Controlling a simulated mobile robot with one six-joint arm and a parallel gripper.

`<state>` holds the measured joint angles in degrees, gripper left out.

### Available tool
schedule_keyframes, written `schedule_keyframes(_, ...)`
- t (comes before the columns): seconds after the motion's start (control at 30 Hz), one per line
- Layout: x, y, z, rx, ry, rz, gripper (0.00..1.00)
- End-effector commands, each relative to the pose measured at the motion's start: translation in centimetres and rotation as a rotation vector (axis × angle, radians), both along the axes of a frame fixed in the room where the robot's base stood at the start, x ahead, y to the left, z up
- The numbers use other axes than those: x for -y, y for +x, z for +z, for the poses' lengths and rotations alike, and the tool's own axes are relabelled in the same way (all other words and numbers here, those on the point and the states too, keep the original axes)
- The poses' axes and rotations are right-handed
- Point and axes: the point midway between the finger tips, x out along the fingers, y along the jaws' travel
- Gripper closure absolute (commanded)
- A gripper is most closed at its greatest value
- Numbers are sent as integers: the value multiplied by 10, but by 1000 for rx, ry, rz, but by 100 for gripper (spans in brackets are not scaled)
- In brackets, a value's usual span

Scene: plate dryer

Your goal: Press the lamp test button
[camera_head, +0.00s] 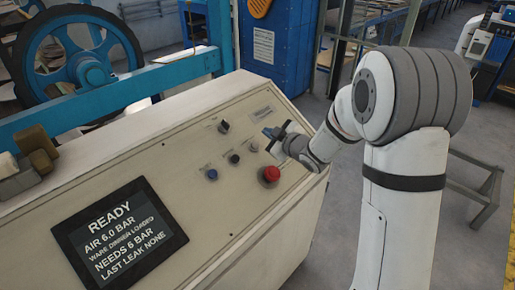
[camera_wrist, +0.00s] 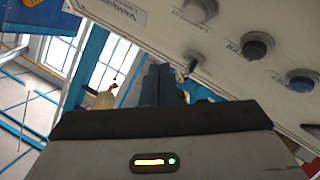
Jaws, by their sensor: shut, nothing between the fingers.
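The sloped cream control panel (camera_head: 150,165) carries a row of three round buttons: a blue one (camera_head: 212,174), a dark one (camera_head: 234,159) and a grey one (camera_head: 253,147). The wrist view also shows the grey button (camera_wrist: 200,9), the dark button (camera_wrist: 257,45) and the blue button (camera_wrist: 302,80). Their small labels are too blurred to read surely, so I cannot tell which is the lamp test button. My gripper (camera_head: 271,133) is shut and empty, near the panel's upper right, just right of the grey button. Its fingers (camera_wrist: 163,84) show no clear contact with any button.
A red mushroom button (camera_head: 270,174) sits below my gripper. A black selector (camera_head: 223,127) stands higher on the panel. A display (camera_head: 120,235) reads READY. A blue frame and wheel (camera_head: 75,60) stand behind at the left.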

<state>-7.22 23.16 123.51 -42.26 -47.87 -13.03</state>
Motion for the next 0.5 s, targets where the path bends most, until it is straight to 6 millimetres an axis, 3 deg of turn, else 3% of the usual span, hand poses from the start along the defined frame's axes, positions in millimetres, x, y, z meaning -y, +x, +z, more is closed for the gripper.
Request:
schedule_keyframes(0.03, -4, 2, -11, -1, 0, 2, 100)
schedule_keyframes(0.27, -17, 12, -42, 1, 0, 2, 100)
schedule_keyframes(0.5, -24, 18, -53, 0, 0, 1, 100)
